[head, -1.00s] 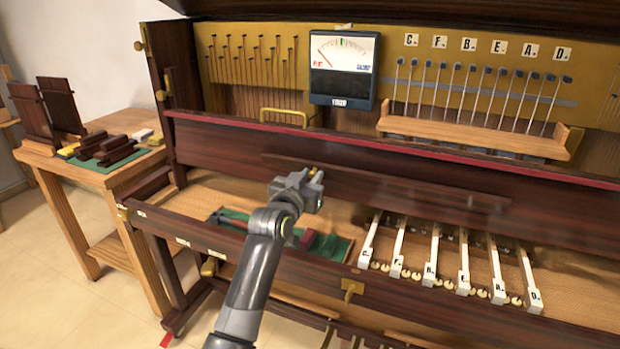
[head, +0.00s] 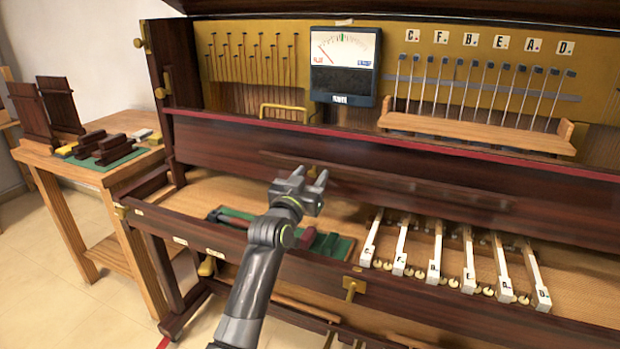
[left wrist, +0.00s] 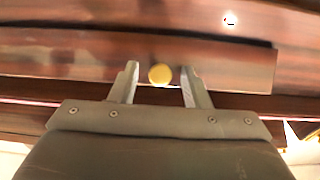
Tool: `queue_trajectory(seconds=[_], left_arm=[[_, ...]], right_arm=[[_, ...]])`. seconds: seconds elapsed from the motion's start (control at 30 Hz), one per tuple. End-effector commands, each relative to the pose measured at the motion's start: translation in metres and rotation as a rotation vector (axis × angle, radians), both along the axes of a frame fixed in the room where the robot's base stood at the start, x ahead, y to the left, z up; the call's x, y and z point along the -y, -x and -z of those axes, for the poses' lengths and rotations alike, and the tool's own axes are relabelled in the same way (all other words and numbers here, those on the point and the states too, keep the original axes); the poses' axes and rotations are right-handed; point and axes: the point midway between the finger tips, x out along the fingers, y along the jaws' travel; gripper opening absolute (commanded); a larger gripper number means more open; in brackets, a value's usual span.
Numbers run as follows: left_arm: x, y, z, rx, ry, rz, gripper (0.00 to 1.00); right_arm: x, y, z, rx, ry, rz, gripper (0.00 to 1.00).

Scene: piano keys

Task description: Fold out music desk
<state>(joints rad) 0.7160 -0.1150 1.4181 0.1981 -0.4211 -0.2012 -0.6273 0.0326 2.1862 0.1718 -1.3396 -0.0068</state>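The music desk (head: 420,190) is a long dark wooden slat lying against the dark front panel of the piano. In the left wrist view the desk (left wrist: 60,60) spans the upper part, with a round brass knob (left wrist: 160,74) at its lower edge. My left gripper (head: 312,178) is in front of the desk's left part, with its fingers apart and pointing at the panel. In the left wrist view the knob shows between the open fingers (left wrist: 160,85); I cannot tell whether they touch it. My right gripper is out of view.
Below the desk, several white lettered keys (head: 435,250) stand in the open key bed. A green felt piece (head: 335,247) lies behind my left arm. A meter (head: 345,65) and a wooden hammer rail (head: 470,132) are above. A side table (head: 40,152) stands at left.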

Motion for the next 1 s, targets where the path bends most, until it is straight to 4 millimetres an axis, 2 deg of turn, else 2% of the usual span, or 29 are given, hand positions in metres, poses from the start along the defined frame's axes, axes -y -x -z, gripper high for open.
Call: queue_trajectory(seconds=[0.27,0.47,1.0], left_arm=[[0.0,0.001,0.001,-0.001,0.0,0.0,0.43],[-0.005,0.014,0.003,-0.002,0.002,0.0,0.43],[-0.032,0.099,0.014,-0.002,0.003,-0.001,0.43]], right_arm=[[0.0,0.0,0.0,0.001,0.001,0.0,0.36],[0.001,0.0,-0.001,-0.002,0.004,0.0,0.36],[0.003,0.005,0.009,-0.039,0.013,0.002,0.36]])
